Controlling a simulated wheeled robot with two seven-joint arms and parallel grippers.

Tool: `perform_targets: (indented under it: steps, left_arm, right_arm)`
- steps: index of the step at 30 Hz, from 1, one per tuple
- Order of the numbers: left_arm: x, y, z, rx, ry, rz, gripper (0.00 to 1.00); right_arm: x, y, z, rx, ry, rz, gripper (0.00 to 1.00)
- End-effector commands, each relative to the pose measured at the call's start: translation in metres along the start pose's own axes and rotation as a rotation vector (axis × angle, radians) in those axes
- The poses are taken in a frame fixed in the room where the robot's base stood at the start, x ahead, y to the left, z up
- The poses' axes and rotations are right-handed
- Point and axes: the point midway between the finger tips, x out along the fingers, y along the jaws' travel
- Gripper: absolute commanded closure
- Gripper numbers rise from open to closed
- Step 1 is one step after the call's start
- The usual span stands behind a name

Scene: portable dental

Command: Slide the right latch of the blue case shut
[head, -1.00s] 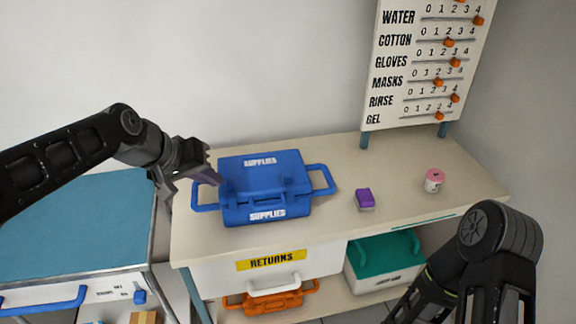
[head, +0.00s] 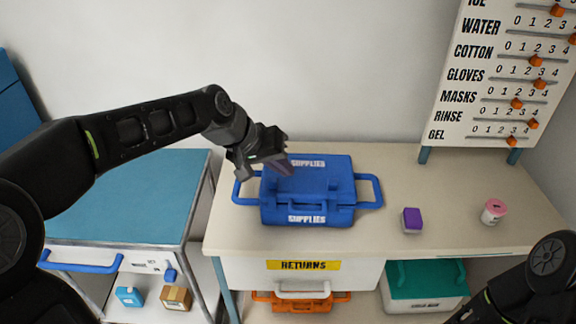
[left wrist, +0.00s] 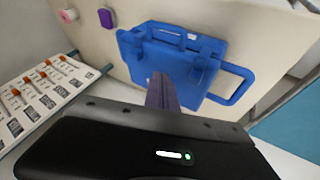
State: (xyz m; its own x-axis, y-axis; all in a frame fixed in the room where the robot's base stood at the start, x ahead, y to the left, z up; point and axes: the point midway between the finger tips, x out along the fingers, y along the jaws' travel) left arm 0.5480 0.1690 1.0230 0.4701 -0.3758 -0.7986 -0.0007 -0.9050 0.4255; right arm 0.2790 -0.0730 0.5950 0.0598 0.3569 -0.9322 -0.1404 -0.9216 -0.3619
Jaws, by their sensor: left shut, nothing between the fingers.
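The blue case (head: 338,178), marked SUPPLIES, lies with its lid down on the counter. It has a loop handle on each side and a raised front handle. Latch parts show small along its front edge; I cannot tell whether the right latch is open or shut. My left gripper (head: 283,167) is shut and empty, above the left part of the lid, and hides some of it. In the left wrist view the shut fingers (left wrist: 162,93) point at the case (left wrist: 170,62), seen turned around; contact cannot be told. My right gripper is out of view.
On the counter (head: 400,170), right of the case, stand a purple-topped box (head: 412,220) and a pink-lidded jar (head: 494,211). A slider board (head: 500,80) stands at the back right. A blue-topped cart (head: 130,200) is at left.

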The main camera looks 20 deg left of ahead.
Motion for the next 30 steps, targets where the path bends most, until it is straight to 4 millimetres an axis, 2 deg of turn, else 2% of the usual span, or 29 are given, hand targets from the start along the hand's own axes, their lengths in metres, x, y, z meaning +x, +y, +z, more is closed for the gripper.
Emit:
perform_targets:
  steps: [12,15,19,30]
  left_arm:
    - [0.081,0.001,0.001,0.0,-0.005,0.0,1.0]
    - [0.086,0.018,0.0,0.005,-0.003,0.002,1.0]
    - [0.093,0.03,0.0,0.002,-0.002,0.0,1.0]
    - [0.098,0.035,0.0,0.0,0.001,0.0,1.0]
  right_arm:
    - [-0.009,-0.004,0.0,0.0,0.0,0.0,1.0]
    - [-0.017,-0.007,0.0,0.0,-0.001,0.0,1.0]
    - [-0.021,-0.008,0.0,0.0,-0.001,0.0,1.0]
    - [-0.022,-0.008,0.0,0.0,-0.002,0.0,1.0]
